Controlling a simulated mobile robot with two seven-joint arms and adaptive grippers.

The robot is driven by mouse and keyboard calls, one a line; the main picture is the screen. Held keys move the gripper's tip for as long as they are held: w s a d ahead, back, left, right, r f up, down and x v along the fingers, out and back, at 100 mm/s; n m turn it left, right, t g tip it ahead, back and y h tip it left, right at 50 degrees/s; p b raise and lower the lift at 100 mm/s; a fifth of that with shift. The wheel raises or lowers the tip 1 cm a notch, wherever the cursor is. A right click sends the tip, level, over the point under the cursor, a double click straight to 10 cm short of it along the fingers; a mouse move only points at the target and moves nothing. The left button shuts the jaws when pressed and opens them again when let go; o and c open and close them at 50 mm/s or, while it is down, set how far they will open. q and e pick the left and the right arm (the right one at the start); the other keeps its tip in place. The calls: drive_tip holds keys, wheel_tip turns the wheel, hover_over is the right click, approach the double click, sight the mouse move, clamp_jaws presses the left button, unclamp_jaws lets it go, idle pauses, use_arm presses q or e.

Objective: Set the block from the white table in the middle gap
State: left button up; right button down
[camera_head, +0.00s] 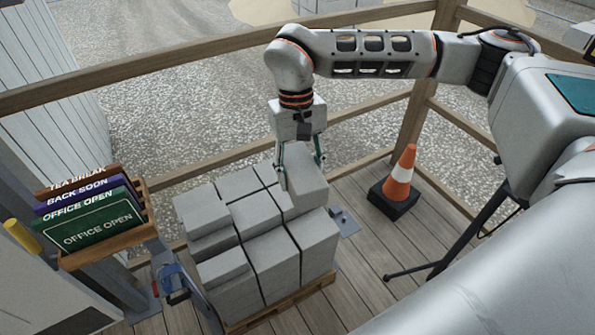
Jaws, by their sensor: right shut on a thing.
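My right gripper (301,159) points down with its fingers shut on a grey block (307,182). The held block is slightly tilted in the picture and shows over the back right part of a stack of grey blocks (272,247). I cannot tell whether it touches the stack. The stack stands on a wooden pallet (282,312), with narrow dark seams and some steps in height between its blocks. The held block hides part of the stack's top, and I cannot make out the middle gap clearly. The white table and my left gripper are not in view.
An orange and white cone (399,180) stands right of the stack on the plank deck (375,262). A wooden rack (122,238) with several signs stands at the left. Wooden railings (160,77) run behind. A blue object (172,279) sits left of the stack.

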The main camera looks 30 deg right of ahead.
drive_tip(key=w+a+f+m+y+b, duration=0.1)
drive_tip(key=w+f+m+b, duration=0.25)
drive_tip(key=f, duration=0.25)
drive_tip(key=w+a+f+m+b, duration=0.2)
drive_tip(key=f+m, duration=0.2)
drive_tip(key=f, duration=0.3)
drive_tip(key=m+t+b, duration=0.2)
drive_tip(key=m+b, duration=0.4)
drive_tip(key=m, duration=0.3)
hover_over(269, 250)
wheel_tip(269, 250, down, 15)
drive_tip(key=shift+y, duration=0.3)
drive_tip(key=shift+d+f+b, duration=0.2)
drive_tip(key=shift+f+b, duration=0.75)
drive_tip(key=shift+f, duration=0.8)
drive_tip(key=shift+d+f+b, duration=0.2)
drive_tip(key=shift+f+b, duration=0.75)
drive_tip(key=shift+f, duration=1.3)
drive_tip(key=shift+f+b, duration=0.3)
drive_tip(key=shift+f, duration=0.95)
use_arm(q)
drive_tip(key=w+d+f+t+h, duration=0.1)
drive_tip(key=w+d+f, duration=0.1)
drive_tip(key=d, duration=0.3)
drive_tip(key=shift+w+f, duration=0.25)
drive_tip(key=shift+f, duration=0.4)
use_arm(e)
drive_tip(key=shift+f, duration=0.4)
